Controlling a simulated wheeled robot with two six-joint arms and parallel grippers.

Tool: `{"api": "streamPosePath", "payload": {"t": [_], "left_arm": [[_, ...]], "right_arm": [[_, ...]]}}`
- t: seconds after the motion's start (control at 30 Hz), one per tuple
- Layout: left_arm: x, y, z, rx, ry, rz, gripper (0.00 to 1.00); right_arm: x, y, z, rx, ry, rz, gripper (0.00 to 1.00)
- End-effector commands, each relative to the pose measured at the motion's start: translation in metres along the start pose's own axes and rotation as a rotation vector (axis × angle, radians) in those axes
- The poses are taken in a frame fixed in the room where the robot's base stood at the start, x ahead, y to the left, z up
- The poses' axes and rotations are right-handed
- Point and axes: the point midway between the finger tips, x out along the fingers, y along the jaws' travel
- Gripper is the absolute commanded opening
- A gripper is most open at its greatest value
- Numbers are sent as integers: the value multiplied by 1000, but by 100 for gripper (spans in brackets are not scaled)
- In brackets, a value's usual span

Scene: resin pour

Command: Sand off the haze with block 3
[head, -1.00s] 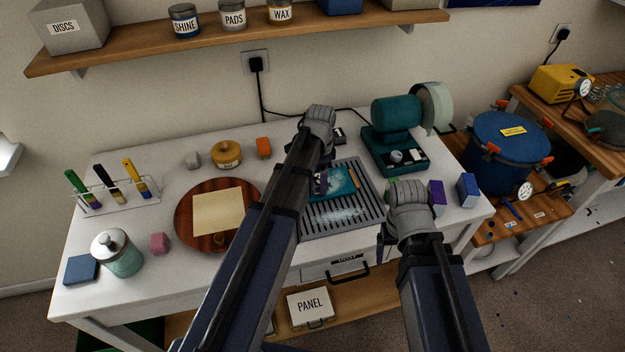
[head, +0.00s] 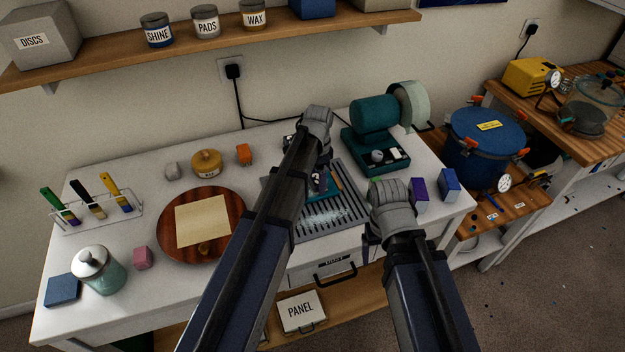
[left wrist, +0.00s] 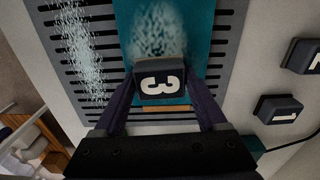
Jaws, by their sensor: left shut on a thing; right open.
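My left gripper (left wrist: 160,100) is shut on a dark block (left wrist: 160,80) marked 3, and holds it over the teal panel (left wrist: 203,35). A white hazy patch (left wrist: 160,30) shows on the panel just beyond the block. I cannot tell whether the block touches the panel. In the head view my left arm hides much of the panel (head: 335,181), which lies on a slatted grille (head: 345,217). My right gripper (head: 385,190) is open, near the grille's right side; its fingers are mostly hidden by its own wrist.
White dust (left wrist: 78,45) lies on the slats. Other dark blocks, one marked 1 (left wrist: 279,108), lie beside the grille. A teal machine (head: 375,135) stands behind; purple (head: 419,190) and blue (head: 450,185) boxes stand to the right. A round wooden board (head: 170,245) lies left.

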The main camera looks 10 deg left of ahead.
Motion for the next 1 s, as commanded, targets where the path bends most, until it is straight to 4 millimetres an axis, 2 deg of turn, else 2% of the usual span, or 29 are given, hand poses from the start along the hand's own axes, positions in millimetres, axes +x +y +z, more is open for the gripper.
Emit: {"api": "streamPosePath", "payload": {"t": [0.27,0.6,0.87,0.9,1.0], "left_arm": [[0,0,-12,3,5,0,30],[-2,1,-39,2,4,0,30],[1,2,-41,1,3,0,30],[2,2,-41,1,3,0,23],[1,2,-41,1,3,0,22]], "right_arm": [[0,0,0,0,0,0,83],[-2,0,0,0,0,0,83],[1,0,0,0,0,0,83],[3,0,0,0,0,0,83],[1,0,0,0,0,0,83]]}}
